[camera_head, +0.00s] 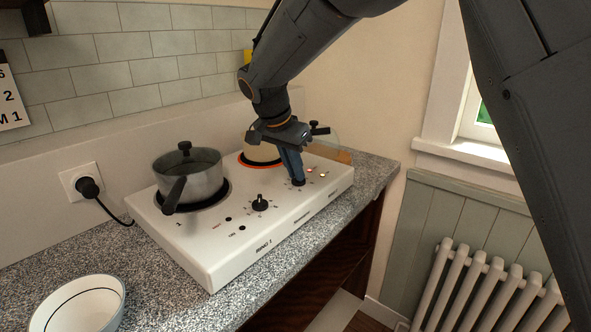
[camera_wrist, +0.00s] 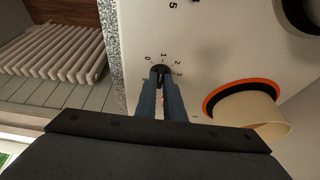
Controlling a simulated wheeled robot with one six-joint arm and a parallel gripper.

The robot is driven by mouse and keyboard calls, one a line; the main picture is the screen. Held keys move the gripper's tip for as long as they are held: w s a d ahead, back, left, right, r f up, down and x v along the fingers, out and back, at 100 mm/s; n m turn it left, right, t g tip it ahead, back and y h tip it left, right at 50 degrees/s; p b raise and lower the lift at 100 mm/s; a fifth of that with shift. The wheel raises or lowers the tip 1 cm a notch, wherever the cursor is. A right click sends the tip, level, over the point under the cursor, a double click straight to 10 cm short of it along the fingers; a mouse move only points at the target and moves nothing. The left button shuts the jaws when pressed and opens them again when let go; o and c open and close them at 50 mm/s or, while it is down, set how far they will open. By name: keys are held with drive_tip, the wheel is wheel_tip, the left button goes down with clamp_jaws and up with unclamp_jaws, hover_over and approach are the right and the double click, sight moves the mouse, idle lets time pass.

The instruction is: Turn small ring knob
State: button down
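The white two-plate cooker (camera_head: 227,243) stands on the granite counter. My gripper (camera_head: 296,178) reaches down to the small ring knob, which is black and on the cooker's right front. In the wrist view the small ring knob (camera_wrist: 160,72) lies between the two blue fingertips (camera_wrist: 160,80), with dial marks 0, 1, 2 and 3 around it. The fingers look shut on it. The small ring (camera_head: 247,164), with an orange-red rim, is behind the gripper and bears a beige vessel (camera_wrist: 251,112). Small lights glow on the panel (camera_head: 310,170).
A second black knob (camera_head: 260,203) is left of my gripper. A lidded steel pot (camera_head: 190,177) sits on the large ring, its handle toward the front. A white bowl (camera_head: 80,306) is at lower left. A plug (camera_head: 88,187) and cord are at the wall. A radiator (camera_head: 485,290) stands at right.

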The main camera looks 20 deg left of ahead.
idle(0.3)
drive_tip(key=n+y, duration=0.1)
drive_tip(key=n, duration=0.3)
drive_tip(key=shift+s+d+r+n+y, duration=0.1)
drive_tip(key=shift+d+n+y, duration=0.2)
drive_tip(key=shift+d+y, duration=0.1)
drive_tip(key=shift+d+n+y+p, duration=0.1)
drive_tip(key=shift+n+y+p, duration=0.4)
drive_tip(key=shift+n, duration=0.55)
drive_tip(key=shift+d+n+y+p, duration=0.1)
drive_tip(key=shift+n+y+p, duration=0.2)
drive_tip(key=shift+n+p, duration=0.55)
drive_tip(key=shift+n, duration=0.3)
drive_tip(key=c, duration=1.9)
unclamp_jaws()
drive_tip(key=shift+o, duration=0.2)
drive_tip(key=b+v, duration=0.1)
drive_tip(key=v, duration=0.6)
drive_tip(key=shift+r+b, duration=0.3)
drive_tip(key=shift+b, duration=0.1)
drive_tip(key=shift+s+d, duration=0.1)
drive_tip(key=shift+d, duration=0.05)
